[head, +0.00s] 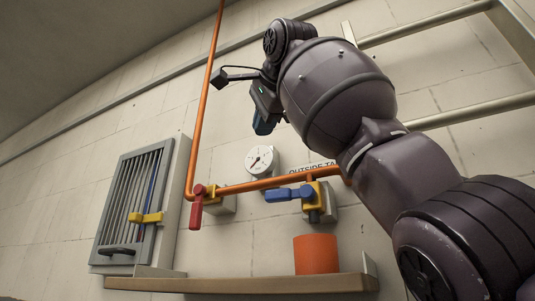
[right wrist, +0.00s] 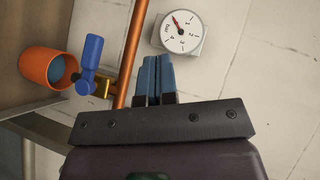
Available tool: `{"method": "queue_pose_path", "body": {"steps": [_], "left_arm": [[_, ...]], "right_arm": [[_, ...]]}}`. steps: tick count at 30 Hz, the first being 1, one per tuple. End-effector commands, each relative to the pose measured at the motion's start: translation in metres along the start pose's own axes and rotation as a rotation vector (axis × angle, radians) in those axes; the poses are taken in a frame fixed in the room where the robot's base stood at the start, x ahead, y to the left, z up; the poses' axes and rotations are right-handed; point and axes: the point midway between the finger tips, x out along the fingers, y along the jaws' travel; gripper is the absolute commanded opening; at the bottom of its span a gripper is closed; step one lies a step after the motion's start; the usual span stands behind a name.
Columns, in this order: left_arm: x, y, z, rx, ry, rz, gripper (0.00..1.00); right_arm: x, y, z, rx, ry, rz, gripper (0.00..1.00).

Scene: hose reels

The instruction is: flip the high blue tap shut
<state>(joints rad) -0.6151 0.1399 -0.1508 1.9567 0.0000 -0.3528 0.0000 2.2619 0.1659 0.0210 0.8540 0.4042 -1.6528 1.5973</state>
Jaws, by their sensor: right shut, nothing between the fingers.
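The blue tap (head: 288,194) sits on the horizontal orange pipe, below a partly hidden sign. Its blue lever lies roughly along the pipe and points left from the yellow valve body (head: 316,195). The tap also shows in the right wrist view (right wrist: 91,58), left of the fingers. My right gripper (head: 263,126) is above the tap, apart from it, near the gauge. Its two blue fingers (right wrist: 157,78) are together with nothing between them. The arm hides part of the sign and the pipe's right end. My left gripper is not in view.
A red-handled tap (head: 197,207) is further left on the pipe (head: 245,185). A round gauge (head: 262,160) is on the wall. An orange pot (head: 316,254) stands on the shelf (head: 230,284) below. A barred grey cabinet (head: 127,205) with a yellow latch is at left.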

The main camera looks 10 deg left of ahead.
Motion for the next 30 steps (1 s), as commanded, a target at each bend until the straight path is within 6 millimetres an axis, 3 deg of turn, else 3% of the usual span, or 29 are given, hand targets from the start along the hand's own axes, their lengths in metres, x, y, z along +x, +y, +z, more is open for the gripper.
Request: {"method": "queue_pose_path", "body": {"steps": [9, 30], "left_arm": [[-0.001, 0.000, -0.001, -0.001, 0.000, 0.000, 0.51], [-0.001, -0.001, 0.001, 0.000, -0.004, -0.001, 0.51]], "right_arm": [[-0.020, -0.018, 0.009, 0.000, -0.001, 0.002, 0.00], [-0.021, -0.019, 0.009, 0.000, 0.000, 0.002, 0.00]]}}
